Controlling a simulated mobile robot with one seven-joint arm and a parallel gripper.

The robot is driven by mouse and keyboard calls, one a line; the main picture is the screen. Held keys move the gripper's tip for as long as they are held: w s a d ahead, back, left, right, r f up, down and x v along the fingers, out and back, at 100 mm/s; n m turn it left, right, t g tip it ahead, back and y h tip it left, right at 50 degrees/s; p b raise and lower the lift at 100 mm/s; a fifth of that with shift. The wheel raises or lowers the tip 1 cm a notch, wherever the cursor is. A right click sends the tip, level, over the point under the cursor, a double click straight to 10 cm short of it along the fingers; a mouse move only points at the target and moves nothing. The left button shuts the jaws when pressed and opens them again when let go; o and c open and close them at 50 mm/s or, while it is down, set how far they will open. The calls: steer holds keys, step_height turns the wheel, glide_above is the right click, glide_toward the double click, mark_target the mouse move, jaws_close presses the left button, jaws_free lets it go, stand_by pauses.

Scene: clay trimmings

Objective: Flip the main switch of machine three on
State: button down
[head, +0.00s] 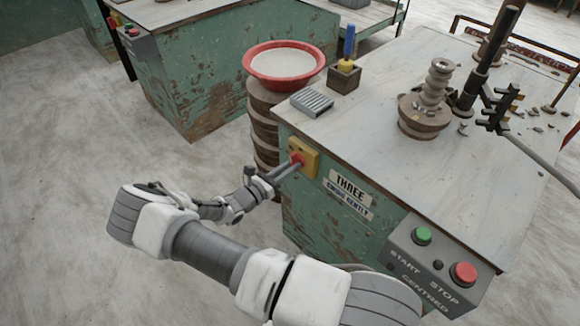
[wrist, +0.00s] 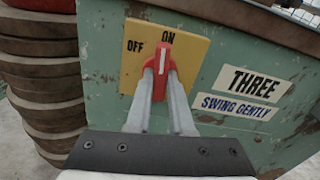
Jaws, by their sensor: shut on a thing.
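The main switch is a red handle (wrist: 161,60) with a white line, on a yellow plate (wrist: 196,58) marked OFF at the left and ON at the top. The handle stands nearly upright, its tip close under the ON mark. My gripper (wrist: 160,82) is shut on the handle, one finger on each side. In the head view my gripper (head: 290,168) reaches the switch (head: 296,158) on the front left of the green machine (head: 315,206). A label reading THREE (wrist: 254,82) sits right of the plate. The fingers partly hide the handle's lower part.
A grey box (head: 436,262) with a green START and red STOP button sits at the machine's right corner. A stack of brown rings under a red basin (head: 312,79) stands left of it.

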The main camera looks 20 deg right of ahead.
steer(key=shift+m, duration=0.9)
steer(key=c, duration=0.8)
jaws_free()
steer(key=v, duration=1.7)
steer(key=shift+a+p, duration=0.25)
steer(key=shift+p, duration=0.15)
steer(key=shift+s, duration=0.1)
